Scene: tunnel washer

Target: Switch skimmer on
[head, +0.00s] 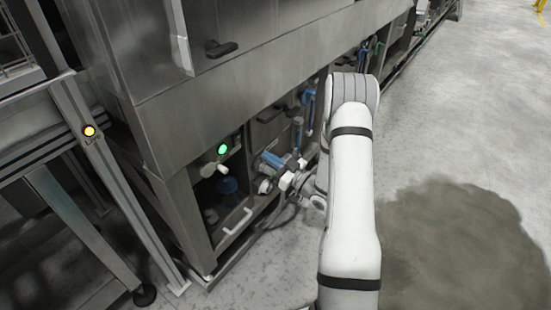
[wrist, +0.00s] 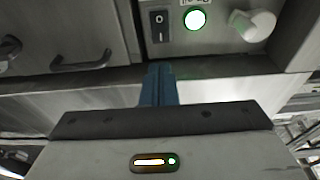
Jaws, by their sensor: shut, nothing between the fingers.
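A black rocker switch (wrist: 158,26) marked O and I sits on a metal panel at the top of the wrist view. I cannot tell which way it is pressed. A green lamp (wrist: 194,19) beside it is lit; the lettering above it is cut off. The lit green lamp also shows in the head view (head: 223,149). My gripper (wrist: 160,70) has blue fingers shut together and empty. Its tips appear just below the switch in the wrist view. I cannot tell how far they are from the panel.
A pale knob (wrist: 253,26) sticks out right of the lamp. A dark handle (wrist: 82,61) is at the left. A dark patch (head: 460,245) covers the floor at the right; the floor beyond is clear.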

